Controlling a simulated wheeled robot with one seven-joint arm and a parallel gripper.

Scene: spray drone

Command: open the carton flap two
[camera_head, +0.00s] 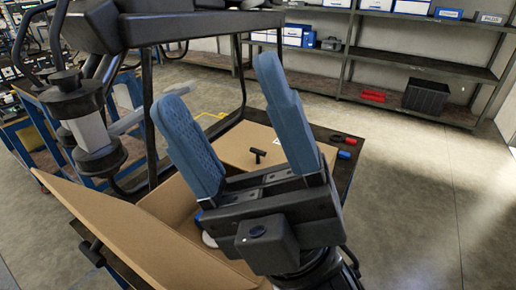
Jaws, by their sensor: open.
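A brown cardboard carton (175,208) stands on a dark table, partly hidden behind my gripper. One flap (130,222) is spread outward at the left front, with a black T-shaped handle (92,252) on it. Another flap (248,143) lies at the back right, with a small black T-shaped handle (257,155) on it. My gripper (230,100) is open, its two blue padded fingers wide apart and pointing up in the picture, above the carton. Nothing is between the fingers. Much of the carton's inside is hidden by my gripper.
A dark drone frame (150,100) with a tank stands at the left and over the table's back. Red and blue small items (346,148) lie at the table's right edge. Metal shelves (410,65) line the back wall. The floor at the right is clear.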

